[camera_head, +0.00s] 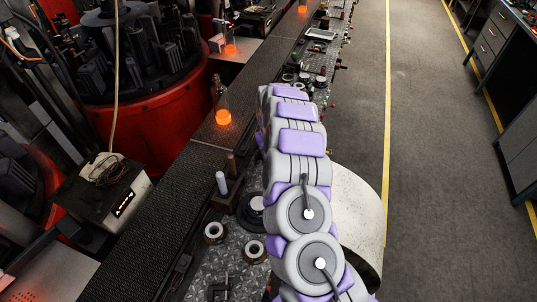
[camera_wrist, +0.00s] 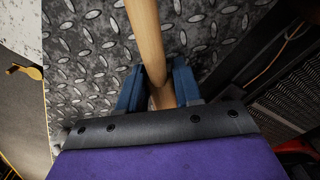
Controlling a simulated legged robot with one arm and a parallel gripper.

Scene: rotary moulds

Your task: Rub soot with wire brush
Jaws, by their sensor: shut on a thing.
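In the wrist view, my gripper (camera_wrist: 157,88) has its blue fingers closed around a light wooden handle (camera_wrist: 147,35), which I take to be the wire brush's handle. The handle runs up out of the top of the picture, over a diamond-plate metal surface (camera_wrist: 85,50). No bristles show. In the head view, my arm reaches forward over the diamond-plate bench (camera_head: 210,262), and its own links hide the gripper and the brush. I cannot make out any distinct soot patch in either view.
A dark mesh conveyor (camera_head: 150,225) runs along the left of the bench, with a glowing orange bottle (camera_head: 222,116) on it. Metal rings (camera_head: 214,232) and small tools lie on the bench. A pale round surface (camera_head: 358,205) is right of my arm. The grey floor (camera_head: 430,150) further right is clear.

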